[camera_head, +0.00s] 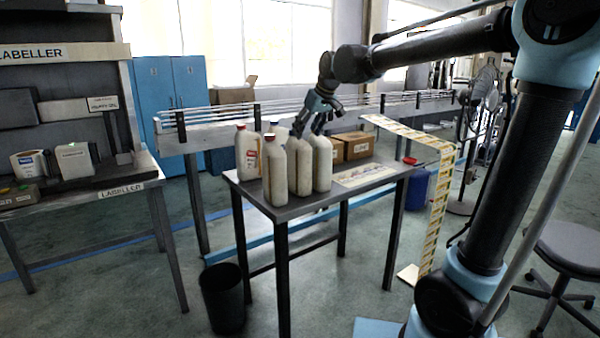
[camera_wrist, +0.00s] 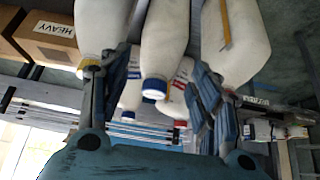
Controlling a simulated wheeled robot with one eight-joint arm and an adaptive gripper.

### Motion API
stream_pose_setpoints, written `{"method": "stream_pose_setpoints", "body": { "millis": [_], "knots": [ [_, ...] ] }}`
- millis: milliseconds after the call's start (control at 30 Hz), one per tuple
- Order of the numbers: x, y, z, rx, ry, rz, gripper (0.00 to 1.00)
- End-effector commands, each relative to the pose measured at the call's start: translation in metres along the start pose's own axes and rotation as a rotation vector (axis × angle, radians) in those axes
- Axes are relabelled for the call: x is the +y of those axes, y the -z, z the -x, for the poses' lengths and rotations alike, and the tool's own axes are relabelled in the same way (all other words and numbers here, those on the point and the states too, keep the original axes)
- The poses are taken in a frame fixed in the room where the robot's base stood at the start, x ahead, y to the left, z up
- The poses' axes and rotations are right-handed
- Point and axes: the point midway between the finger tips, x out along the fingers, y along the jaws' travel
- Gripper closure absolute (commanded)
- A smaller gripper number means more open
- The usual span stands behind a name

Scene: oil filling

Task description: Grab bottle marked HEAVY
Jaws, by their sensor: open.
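Several white bottles stand close together on the small table (camera_head: 343,203). A front bottle (camera_head: 275,175) and a labelled back-left bottle (camera_head: 247,156) have reddish caps. My gripper (camera_head: 311,128) is just above the right-hand bottles, pointing down. In the wrist view its fingers (camera_wrist: 163,65) are apart, with a blue-capped bottle (camera_wrist: 164,40) showing between them. A yellow-capped bottle (camera_wrist: 98,30) is by the left finger and another white bottle (camera_wrist: 238,40) by the right. I read HEAVY only on a cardboard box (camera_wrist: 50,35); no bottle marking is readable. Contact is unclear.
Cardboard boxes (camera_head: 354,146) stand behind the bottles on the right. A printed sheet (camera_head: 362,175) lies on the table's right part. A black bin (camera_head: 223,298) is on the floor at left. A labeller bench (camera_head: 80,196) is farther left, a stool (camera_head: 570,246) at right.

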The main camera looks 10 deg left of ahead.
Motion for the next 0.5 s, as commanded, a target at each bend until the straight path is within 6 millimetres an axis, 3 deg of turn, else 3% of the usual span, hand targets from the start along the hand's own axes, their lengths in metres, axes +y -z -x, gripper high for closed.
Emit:
{"method": "stream_pose_setpoints", "body": {
  "millis": [300,500],
  "knots": [
    [0.0,0.0,-0.057,0.0,0.0,0.0,0.43],
    [0.0,0.0,-0.081,0.0,0.0,0.0,0.43]
  ]
}}
